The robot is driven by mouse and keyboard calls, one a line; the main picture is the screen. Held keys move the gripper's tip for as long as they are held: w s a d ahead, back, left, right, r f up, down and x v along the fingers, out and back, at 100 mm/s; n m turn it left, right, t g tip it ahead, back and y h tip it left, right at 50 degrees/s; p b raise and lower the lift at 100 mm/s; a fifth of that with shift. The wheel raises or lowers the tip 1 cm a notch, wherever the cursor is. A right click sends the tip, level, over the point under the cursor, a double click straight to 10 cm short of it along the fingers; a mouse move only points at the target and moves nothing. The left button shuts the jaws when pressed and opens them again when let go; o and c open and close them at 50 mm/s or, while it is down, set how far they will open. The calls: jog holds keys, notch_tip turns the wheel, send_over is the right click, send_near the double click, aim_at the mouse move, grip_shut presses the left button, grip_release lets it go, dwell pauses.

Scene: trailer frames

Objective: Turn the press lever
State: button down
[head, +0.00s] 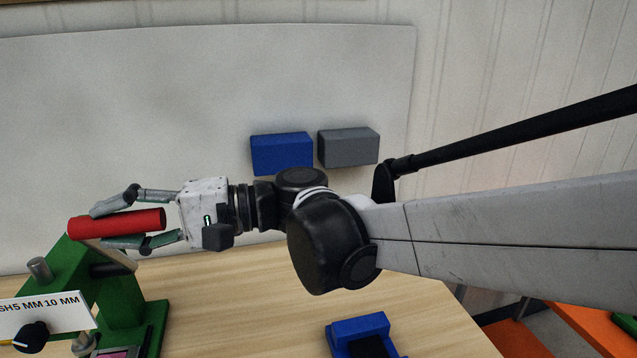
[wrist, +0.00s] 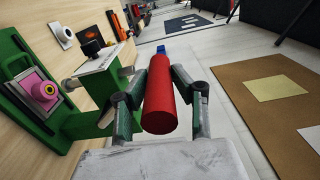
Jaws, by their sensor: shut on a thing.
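The press (head: 85,280) is a green frame at the lower left of the head view, partly cut off by the edge. Its lever ends in a red cylindrical handle (head: 135,221), lying nearly level above the frame. My gripper (head: 115,228) is shut on the red handle, one finger above and one below it in the head view. In the wrist view the red handle (wrist: 160,95) lies between the two fingers, and the green press (wrist: 40,90) stands to the left. A pink block (wrist: 42,88) sits in the press.
A blue block (head: 281,153) and a grey block (head: 348,147) are behind my arm. A blue holder (head: 362,337) stands on the wooden table (head: 240,310) at the front. A labelled plate (head: 45,312) with a black knob (head: 30,337) is at the lower left. The table's middle is clear.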

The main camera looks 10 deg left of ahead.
jog(key=shift+w+a+r, duration=0.1)
jog(key=shift+w+r, duration=0.05)
jog(key=c, duration=1.5)
grip_release()
jog(key=shift+o, duration=0.2)
jog(key=v, duration=1.2)
